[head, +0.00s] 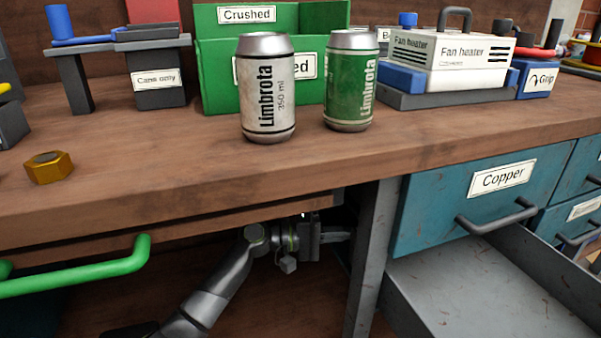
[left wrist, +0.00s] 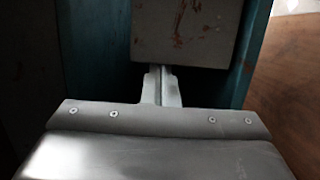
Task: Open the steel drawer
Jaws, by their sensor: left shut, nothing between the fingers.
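A grey open drawer (head: 465,290) juts out below the teal drawer labelled Copper (head: 480,195) at the right in the head view. I cannot read a label on the open drawer, so I cannot tell whether it is the steel one. My left gripper (head: 338,236) is under the bench top, left of a grey post, with its fingers pointing right. In the left wrist view its fingers (left wrist: 161,76) are together and empty, before a grey scratched panel (left wrist: 180,35) between teal surfaces. Whether they touch it cannot be told. My right gripper is not in view.
The wooden bench top (head: 180,165) hangs over my left arm. A grey post (head: 372,260) stands right of the gripper. A green bar handle (head: 90,275) sticks out at the left. Two cans, a silver one (head: 266,90) and a green one (head: 351,82), stand on the bench.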

